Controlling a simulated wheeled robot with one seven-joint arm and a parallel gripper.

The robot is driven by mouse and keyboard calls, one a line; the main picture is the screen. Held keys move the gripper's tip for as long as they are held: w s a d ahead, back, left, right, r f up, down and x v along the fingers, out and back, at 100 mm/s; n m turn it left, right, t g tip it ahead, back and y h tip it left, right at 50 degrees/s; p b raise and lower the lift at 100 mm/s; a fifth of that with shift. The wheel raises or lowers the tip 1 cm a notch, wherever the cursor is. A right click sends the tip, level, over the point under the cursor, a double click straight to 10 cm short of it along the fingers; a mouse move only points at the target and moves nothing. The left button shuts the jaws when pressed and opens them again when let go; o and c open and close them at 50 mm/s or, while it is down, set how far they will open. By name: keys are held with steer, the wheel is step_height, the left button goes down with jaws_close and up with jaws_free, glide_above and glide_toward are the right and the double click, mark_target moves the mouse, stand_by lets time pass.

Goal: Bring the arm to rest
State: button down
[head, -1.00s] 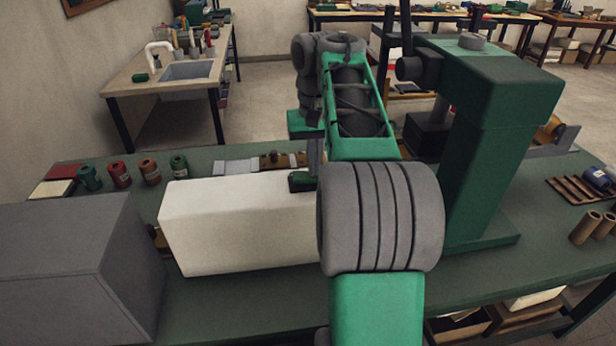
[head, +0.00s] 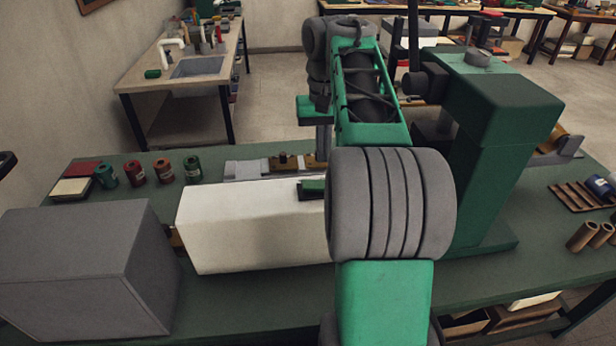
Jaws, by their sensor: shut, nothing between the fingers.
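My arm reaches forward over the green workbench (head: 255,305), past the right end of a long white box (head: 250,225). Its upper link slopes away to a grey joint, and the wrist hangs down from there. My gripper (head: 324,145) points down beyond the white box, below its green mount. It looks shut, with nothing seen in it. The fingertips are partly hidden by my own arm and are small in the picture. A small green block (head: 312,188) shows on the white box's top edge, beside my arm.
A large grey box (head: 85,270) stands at the near left. Several small coloured spools (head: 135,174) stand behind it. A tall green machine (head: 490,140) rises close to the right of my arm. A brown slatted rack (head: 578,197) and brown tubes (head: 590,236) lie at the far right.

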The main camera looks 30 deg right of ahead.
steer(key=s+a+f+n+t, duration=0.1)
steer(key=a+f, duration=0.1)
steer(key=a, duration=0.6)
steer(key=s+a+f+n+t, duration=0.1)
steer(key=s+a+f+n, duration=0.1)
steer(key=a, duration=0.5)
steer(key=s+a+f+n+t, duration=0.1)
steer(key=s+a+f+n, duration=0.1)
steer(key=s+a+f, duration=0.5)
steer(key=shift+f+t, duration=0.3)
steer(key=shift+f, duration=0.55)
steer(key=shift+s, duration=0.1)
